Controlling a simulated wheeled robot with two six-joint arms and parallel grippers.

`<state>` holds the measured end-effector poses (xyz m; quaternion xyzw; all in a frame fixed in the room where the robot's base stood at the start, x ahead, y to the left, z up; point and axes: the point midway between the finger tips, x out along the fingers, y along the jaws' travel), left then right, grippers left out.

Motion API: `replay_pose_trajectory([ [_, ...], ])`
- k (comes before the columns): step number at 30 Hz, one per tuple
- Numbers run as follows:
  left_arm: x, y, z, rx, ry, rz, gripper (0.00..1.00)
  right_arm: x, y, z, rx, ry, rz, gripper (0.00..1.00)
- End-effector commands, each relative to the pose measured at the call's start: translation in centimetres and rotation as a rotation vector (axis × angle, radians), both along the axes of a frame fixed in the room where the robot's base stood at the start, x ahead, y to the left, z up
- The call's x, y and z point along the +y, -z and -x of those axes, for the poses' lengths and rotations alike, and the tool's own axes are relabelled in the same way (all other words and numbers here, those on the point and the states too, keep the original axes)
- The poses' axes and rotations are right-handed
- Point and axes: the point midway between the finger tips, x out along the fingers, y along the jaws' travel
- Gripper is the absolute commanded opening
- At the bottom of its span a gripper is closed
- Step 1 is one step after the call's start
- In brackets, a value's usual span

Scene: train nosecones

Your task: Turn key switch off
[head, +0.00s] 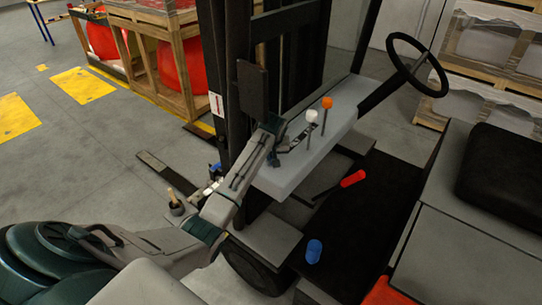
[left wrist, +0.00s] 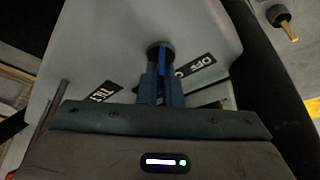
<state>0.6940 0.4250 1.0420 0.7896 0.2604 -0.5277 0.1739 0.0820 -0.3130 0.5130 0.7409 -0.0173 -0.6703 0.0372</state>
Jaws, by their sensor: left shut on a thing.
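The key switch (left wrist: 159,48) is a round black part on the grey panel in the left wrist view. A black label reading OFF (left wrist: 197,68) lies to its right, and another black label (left wrist: 104,92) lies to its lower left. My left gripper (left wrist: 162,80) is shut on the switch's narrow blue key, with the fingers reaching up to it from below. The fingers hide part of the labelling. In the head view my left gripper (head: 280,143) is at the left end of the forklift's grey console (head: 285,178), where the switch itself is hidden.
A white-knobbed lever (head: 312,115) and an orange-knobbed lever (head: 327,103) stand close right of the gripper. The steering wheel (head: 420,65) is farther right. The black mast (head: 215,60) rises behind.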

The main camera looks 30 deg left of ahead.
Motion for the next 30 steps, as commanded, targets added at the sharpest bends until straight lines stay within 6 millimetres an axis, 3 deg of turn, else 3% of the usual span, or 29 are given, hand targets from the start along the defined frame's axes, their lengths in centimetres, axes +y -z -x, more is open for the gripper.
replay_pose_trajectory([
  [18, -0.03, -0.12, -0.09, -0.001, -0.572, 0.000, 0.00, 0.41, 0.02, -0.01, 0.000, 0.002, -0.004, 0.00],
  [30, 0.02, -0.14, -0.09, -0.002, -0.809, 0.001, 0.00, 0.33, 0.01, -0.02, 0.000, 0.002, -0.003, 0.00],
])
